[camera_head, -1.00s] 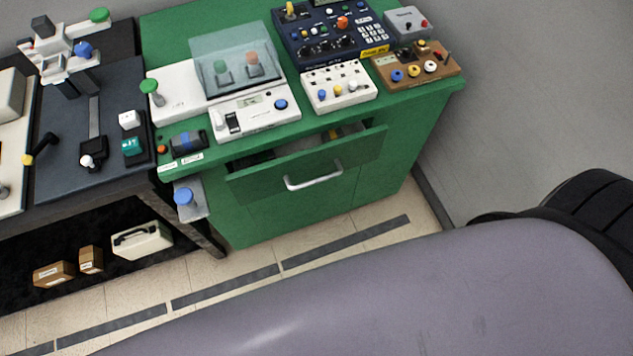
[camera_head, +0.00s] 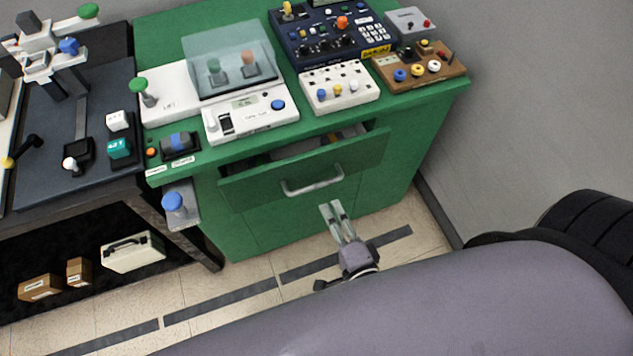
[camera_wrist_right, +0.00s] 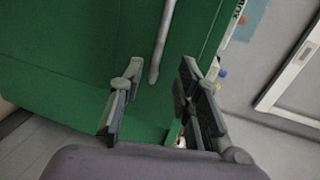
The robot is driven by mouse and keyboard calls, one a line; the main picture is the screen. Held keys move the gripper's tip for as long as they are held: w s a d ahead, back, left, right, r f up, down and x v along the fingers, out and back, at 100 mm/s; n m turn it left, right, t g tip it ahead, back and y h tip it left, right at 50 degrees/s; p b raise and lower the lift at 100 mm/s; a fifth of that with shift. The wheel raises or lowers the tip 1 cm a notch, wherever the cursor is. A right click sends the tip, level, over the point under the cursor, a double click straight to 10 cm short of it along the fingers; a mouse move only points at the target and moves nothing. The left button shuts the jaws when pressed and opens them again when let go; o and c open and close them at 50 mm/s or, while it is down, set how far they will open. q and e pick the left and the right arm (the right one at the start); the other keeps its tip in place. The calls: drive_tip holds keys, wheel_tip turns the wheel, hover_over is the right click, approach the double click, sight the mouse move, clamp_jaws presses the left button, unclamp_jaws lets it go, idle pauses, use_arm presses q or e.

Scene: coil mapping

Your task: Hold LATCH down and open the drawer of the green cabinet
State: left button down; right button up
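The green cabinet (camera_head: 240,228) has a drawer (camera_head: 240,193) that stands partly pulled out, with a gap showing its inside. Its grey bar handle (camera_head: 312,187) is on the front. A blue round button (camera_head: 173,202) sits on a grey plate at the cabinet's left side; I cannot read a LATCH label on it. My right gripper (camera_head: 333,209) is just below and right of the handle, apart from it. In the right wrist view, my right gripper (camera_wrist_right: 160,78) is open and empty, with the handle (camera_wrist_right: 161,45) ahead between the fingers. My left gripper is not in view.
Control boxes, a clear-covered panel (camera_head: 232,55) and a brown box with coloured knobs (camera_head: 420,68) crowd the cabinet top. A dark bench (camera_head: 60,180) stands at left, with a white case (camera_head: 133,252) on its lower shelf. Floor in front of the cabinet is clear.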

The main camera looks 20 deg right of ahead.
sight(317, 184)
drive_tip(key=x, duration=1)
drive_tip(key=shift+w+f+p, duration=0.1)
drive_tip(key=shift+w+p, duration=0.15)
drive_tip(key=shift+p, duration=0.15)
drive_tip(key=shift+c, duration=0.6)
clamp_jaws()
